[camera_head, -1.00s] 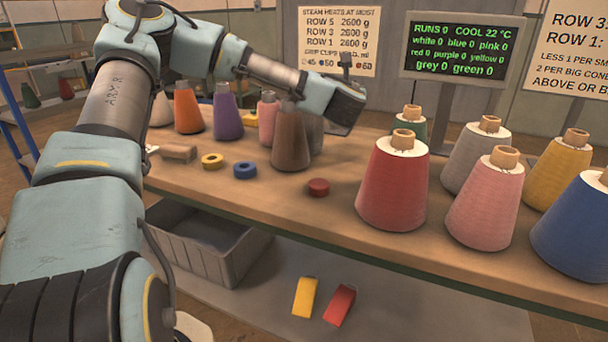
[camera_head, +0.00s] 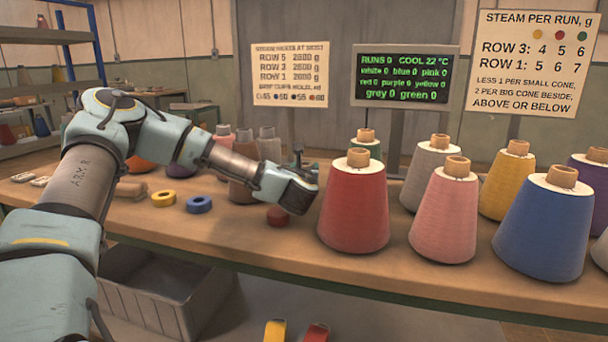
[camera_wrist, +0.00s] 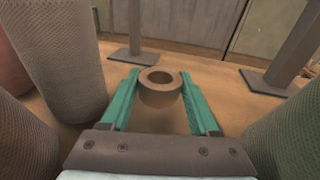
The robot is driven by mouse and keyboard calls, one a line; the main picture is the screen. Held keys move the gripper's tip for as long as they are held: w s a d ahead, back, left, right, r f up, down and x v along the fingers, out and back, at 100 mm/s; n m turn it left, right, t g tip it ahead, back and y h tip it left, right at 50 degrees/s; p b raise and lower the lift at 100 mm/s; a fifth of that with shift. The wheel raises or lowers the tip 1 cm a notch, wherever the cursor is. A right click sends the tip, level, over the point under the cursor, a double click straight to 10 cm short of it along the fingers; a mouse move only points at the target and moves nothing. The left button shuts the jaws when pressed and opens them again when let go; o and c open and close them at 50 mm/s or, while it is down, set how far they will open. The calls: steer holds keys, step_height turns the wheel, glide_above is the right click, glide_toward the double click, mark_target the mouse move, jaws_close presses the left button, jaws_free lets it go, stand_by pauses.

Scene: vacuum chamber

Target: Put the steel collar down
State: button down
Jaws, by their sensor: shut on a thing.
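In the wrist view, a short brownish ring with a round hole, which I take for the steel collar (camera_wrist: 174,96), sits between the green fingertips of my gripper (camera_wrist: 160,84). The fingers are shut on its sides and its hole faces up. I cannot tell whether its underside touches the table. In the head view, my gripper's dark housing (camera_head: 290,189) is low over the table, just left of the big red cone (camera_head: 352,210). The fingers and the collar are hidden there.
In the wrist view, a grey cone (camera_wrist: 62,70) stands close left and a dark green cone (camera_wrist: 285,135) close right. Two post feet (camera_wrist: 138,57) stand behind.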

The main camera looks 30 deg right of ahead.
steer(key=shift+f, duration=0.95)
steer(key=shift+f+b, duration=0.65)
steer(key=c, duration=0.6)
jaws_free()
steer(key=o, duration=0.5)
steer(key=shift+a+f, duration=0.1)
steer(key=shift+f, duration=0.1)
